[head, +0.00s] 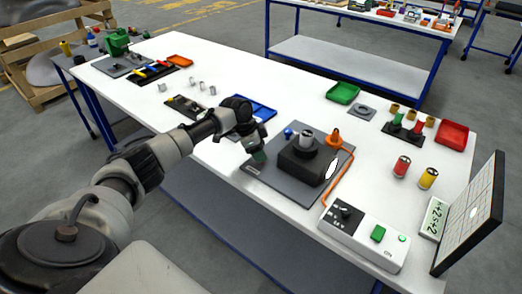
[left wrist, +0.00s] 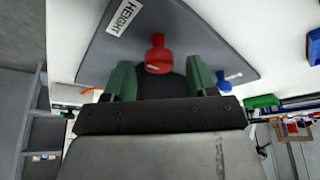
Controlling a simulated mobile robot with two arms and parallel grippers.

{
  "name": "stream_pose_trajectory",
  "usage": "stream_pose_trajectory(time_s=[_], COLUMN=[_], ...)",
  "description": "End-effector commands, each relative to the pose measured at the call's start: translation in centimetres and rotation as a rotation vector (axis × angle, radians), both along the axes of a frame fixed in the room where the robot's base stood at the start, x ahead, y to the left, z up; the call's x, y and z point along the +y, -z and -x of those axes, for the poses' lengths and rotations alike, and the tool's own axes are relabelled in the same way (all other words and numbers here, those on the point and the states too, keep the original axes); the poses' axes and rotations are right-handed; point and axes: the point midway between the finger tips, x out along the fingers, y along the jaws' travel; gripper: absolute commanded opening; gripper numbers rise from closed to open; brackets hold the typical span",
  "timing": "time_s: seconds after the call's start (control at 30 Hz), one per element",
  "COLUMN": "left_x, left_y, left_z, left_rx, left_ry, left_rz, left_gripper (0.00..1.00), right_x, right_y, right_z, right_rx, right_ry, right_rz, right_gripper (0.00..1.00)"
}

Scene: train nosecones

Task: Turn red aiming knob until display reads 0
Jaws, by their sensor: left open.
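The red knob (left wrist: 158,56) stands on a grey plate (left wrist: 240,45) with a HEIGHT label (left wrist: 124,16). My left gripper (left wrist: 160,72) is open, its green fingers on either side of the line to the knob. The knob is at or just beyond the fingertips; contact is not clear. In the head view the left gripper (head: 259,153) is at the plate's left edge and the red knob is hidden. A black device (head: 300,160) sits on the plate (head: 283,190). A small display (head: 435,217) at the right seems to read "+2 s+2". The right gripper is out of view.
An orange cable runs to a white control box (head: 365,236). A large panel (head: 470,218) stands at the right.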

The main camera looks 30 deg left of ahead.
Motion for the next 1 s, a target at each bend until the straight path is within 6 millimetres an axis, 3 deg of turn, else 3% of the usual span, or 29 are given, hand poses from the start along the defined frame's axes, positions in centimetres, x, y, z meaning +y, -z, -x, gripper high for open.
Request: stream_pose_trajectory(time_s=[0.13, 0.43, 0.77, 1.0], left_x=[-0.34, -0.39, -0.39, -0.42], left_y=[1.04, 1.29, 1.26, 1.12], left_z=[-0.28, -0.34, -0.34, -0.32], left_rx=[0.001, -0.001, -0.001, -0.001], left_ry=[0.0, 0.001, 0.0, -0.024], left_rz=[-0.001, -0.001, -0.001, 0.0], left_gripper=[0.57, 0.57, 0.1, 0.1], right_x=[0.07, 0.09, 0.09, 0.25], right_y=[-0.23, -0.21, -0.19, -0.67], right_z=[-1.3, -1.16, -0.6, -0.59], right_rx=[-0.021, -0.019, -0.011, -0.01], right_ry=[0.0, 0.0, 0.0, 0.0], right_rz=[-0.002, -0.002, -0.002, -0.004], right_gripper=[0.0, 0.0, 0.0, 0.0])
